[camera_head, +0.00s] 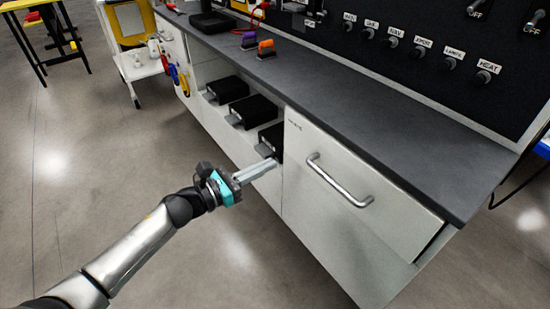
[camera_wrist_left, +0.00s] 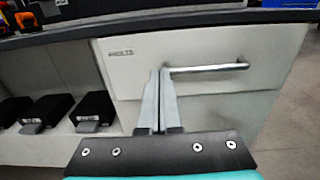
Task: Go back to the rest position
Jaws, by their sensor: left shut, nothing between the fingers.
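My left gripper (camera_head: 272,164) reaches in from the left in the head view, in front of the workbench's cabinet. Its long grey fingers are closed together with nothing between them. In the left wrist view the fingertips (camera_wrist_left: 160,72) overlap the drawer front (camera_wrist_left: 125,60), close to the left end of the silver handle (camera_wrist_left: 205,68). I cannot tell whether they touch it. The handle (camera_head: 340,180) also shows in the head view, to the right of the fingertips. My right gripper is not in view.
A dark worktop (camera_head: 330,95) runs along the bench, with orange and purple items (camera_head: 265,48) on it. Black boxes (camera_head: 252,111) sit in the open shelf. A white cart (camera_head: 135,65) and yellow table (camera_head: 45,25) stand behind. The floor (camera_head: 90,170) at left is clear.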

